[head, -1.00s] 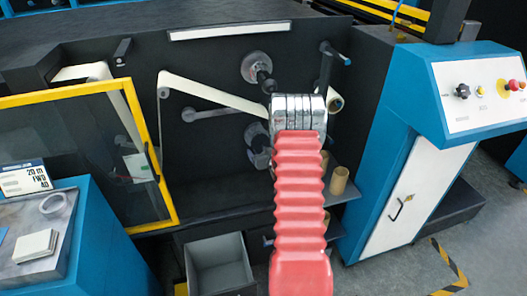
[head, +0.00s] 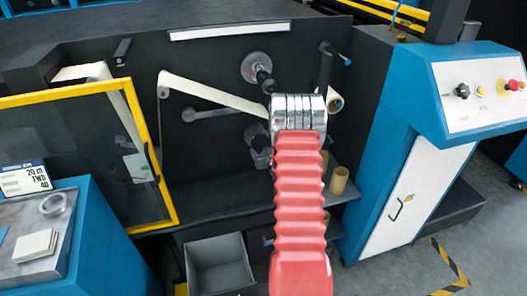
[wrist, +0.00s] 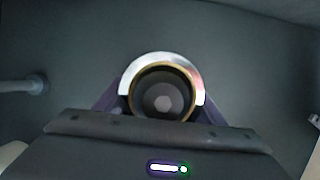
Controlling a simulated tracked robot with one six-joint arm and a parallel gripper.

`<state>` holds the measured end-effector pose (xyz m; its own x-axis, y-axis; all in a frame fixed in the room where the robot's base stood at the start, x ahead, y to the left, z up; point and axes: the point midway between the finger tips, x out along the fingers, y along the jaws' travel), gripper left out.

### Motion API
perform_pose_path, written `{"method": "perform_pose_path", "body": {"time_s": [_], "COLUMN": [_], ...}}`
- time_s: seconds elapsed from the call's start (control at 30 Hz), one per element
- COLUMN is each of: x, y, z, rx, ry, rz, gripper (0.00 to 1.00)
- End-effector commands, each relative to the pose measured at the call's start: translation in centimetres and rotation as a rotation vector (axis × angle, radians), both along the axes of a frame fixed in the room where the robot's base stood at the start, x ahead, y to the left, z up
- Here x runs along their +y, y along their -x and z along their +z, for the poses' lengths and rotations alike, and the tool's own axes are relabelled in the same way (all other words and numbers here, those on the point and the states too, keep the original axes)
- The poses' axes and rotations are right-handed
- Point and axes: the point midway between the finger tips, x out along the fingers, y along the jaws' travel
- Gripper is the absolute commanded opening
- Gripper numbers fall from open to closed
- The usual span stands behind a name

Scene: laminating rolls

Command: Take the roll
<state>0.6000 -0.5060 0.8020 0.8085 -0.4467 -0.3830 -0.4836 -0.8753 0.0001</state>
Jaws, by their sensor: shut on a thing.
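In the wrist view, the roll (wrist: 138,70) is a silvery-white ring around a brown core. It is seen end-on, and its lower part is hidden by my gripper's body. My gripper (wrist: 161,100) is shut on it, with dark fingers on its left and right sides. A dark round part with a paler hexagonal centre shows inside the core; I cannot tell whether the core is still around it. In the head view, my red ribbed arm hides the gripper and the roll. A dark hub (head: 256,136) shows just left of my arm.
An upper spindle with a grey disc (head: 256,67) sits on the black panel, a white web (head: 215,92) slanting below it. A brown core (head: 339,180) stands on the right shelf. A grey bin (head: 218,265) is below. A yellow-framed door (head: 85,160) stands at left.

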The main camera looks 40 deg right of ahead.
Motion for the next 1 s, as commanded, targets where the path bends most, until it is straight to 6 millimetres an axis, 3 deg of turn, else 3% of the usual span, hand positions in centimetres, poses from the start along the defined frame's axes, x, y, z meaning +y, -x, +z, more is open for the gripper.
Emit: {"method": "perform_pose_path", "body": {"time_s": [0.3,0.67,1.0], "x": [0.1,0.2,2.1], "y": [-0.1,0.1,3.7], "z": [0.1,0.3,0.3], "rx": [-0.002,-0.001,-0.001], "ry": [0.001,0.001,0.0], "rz": [0.002,0.002,0.0], "gripper": [0.29,0.29,0.29]}}
